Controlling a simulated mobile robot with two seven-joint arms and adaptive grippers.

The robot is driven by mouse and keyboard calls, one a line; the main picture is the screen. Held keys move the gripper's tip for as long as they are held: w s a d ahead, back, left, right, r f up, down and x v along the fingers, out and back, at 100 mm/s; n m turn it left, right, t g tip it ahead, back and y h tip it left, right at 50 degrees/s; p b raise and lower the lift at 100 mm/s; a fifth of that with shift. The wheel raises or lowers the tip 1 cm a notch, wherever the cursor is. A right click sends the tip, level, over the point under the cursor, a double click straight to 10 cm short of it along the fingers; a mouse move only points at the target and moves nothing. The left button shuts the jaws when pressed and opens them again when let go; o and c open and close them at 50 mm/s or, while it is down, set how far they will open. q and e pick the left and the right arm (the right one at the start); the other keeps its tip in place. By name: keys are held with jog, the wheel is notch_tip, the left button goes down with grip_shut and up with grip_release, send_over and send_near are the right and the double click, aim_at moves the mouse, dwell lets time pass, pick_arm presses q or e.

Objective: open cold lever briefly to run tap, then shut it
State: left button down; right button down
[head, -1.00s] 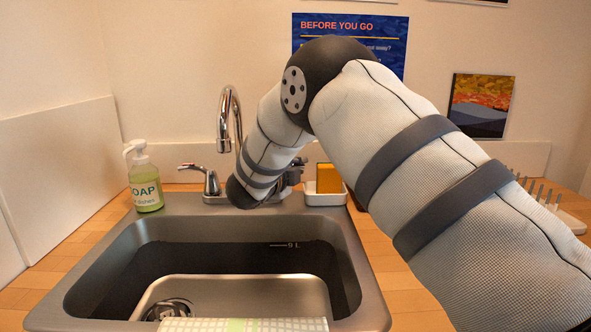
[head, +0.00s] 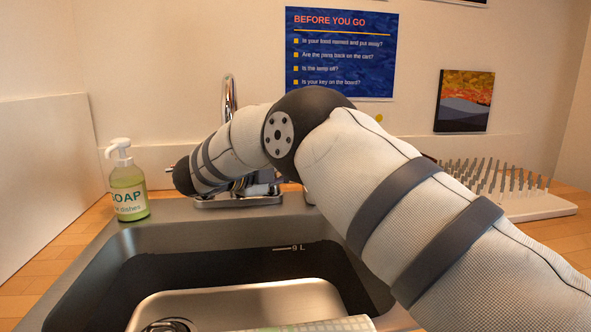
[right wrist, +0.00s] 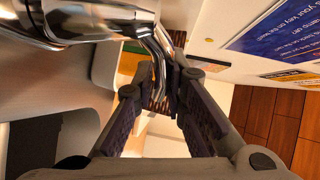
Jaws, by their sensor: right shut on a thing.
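The chrome tap's spout (head: 231,98) rises behind my right arm; its outlet is hidden, so I cannot tell whether water runs. The tap base (head: 215,203) stands on the sink's back ledge, mostly covered by my arm. In the right wrist view, my right gripper (right wrist: 163,90) has its fingers closed around a chrome lever (right wrist: 158,58) beside the tap body (right wrist: 100,18). In the head view the gripper is largely hidden behind my wrist, by the tap's right side. A small tip of the left lever (head: 168,170) shows left of my arm. My left gripper is not in view.
A steel sink (head: 110,262) lies in front, holding a metal basin (head: 240,305) with a cloth (head: 325,325) on its front edge. A soap bottle (head: 128,190) stands at left, a spiked drying rack (head: 530,205) at right. A yellow sponge (right wrist: 130,60) is near my gripper.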

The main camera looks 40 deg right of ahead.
jog(key=shift+a+m+g, duration=0.15)
jog(key=shift+m+g, duration=0.25)
jog(key=shift+r+b, duration=0.1)
jog(key=shift+b, duration=0.2)
jog(key=c, duration=1.6)
grip_release()
jog(key=a+r, duration=0.2)
jog(key=a, duration=1)
jog(key=shift+w, duration=0.3)
jog(key=shift+c, duration=0.5)
